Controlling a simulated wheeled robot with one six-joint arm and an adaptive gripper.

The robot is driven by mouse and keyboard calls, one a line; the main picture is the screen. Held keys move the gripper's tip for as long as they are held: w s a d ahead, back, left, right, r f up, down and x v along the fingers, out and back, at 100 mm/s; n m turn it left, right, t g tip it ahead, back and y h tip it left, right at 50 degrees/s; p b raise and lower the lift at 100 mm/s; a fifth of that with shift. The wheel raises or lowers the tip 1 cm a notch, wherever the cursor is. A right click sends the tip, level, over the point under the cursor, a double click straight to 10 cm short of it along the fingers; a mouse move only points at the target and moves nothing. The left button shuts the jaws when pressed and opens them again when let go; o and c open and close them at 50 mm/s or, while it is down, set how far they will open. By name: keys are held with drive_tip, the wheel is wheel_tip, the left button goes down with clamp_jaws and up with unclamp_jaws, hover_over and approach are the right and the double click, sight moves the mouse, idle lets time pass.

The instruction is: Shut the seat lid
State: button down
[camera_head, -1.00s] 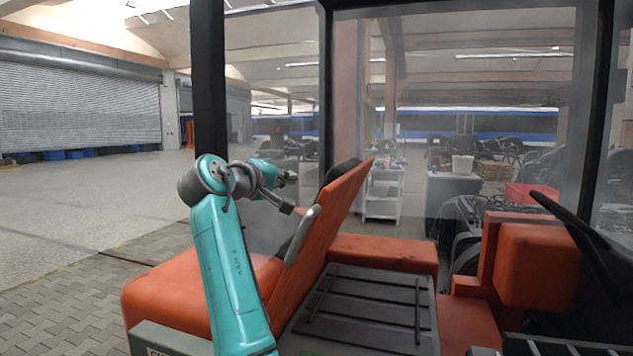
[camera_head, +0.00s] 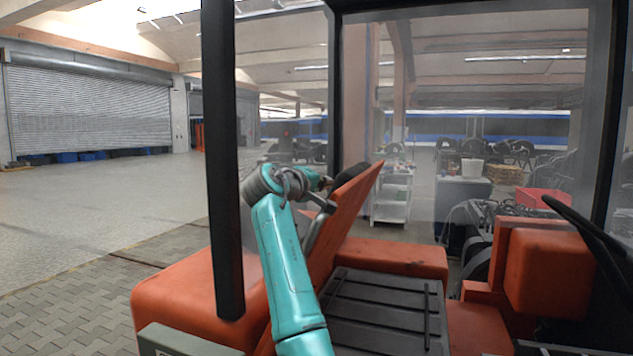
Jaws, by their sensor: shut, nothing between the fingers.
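The seat lid is an orange panel (camera_head: 345,215) standing raised and tilted in the middle of the head view, its top edge leaning to the right. A grey curved handle-like bar (camera_head: 316,232) shows at its left side. My gripper (camera_head: 327,206) is shut and empty at the upper left of the lid, close in front of it in the picture. I cannot tell whether it touches the lid. The fingertips are small and partly merge with the bar.
A black cab pillar (camera_head: 222,160) stands left of my arm. Orange casing (camera_head: 185,290) lies low at left, and a dark ribbed floor plate (camera_head: 380,310) lies right of the lid. A steering wheel (camera_head: 585,235) and orange box (camera_head: 545,265) stand at right.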

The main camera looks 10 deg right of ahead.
drive_tip(key=shift+s+d+f, duration=0.3)
drive_tip(key=shift+s+d, duration=0.05)
drive_tip(key=shift+d, duration=0.15)
drive_tip(key=shift+s+d+f, duration=0.25)
drive_tip(key=shift+s+d, duration=0.05)
drive_tip(key=shift+d, duration=0.2)
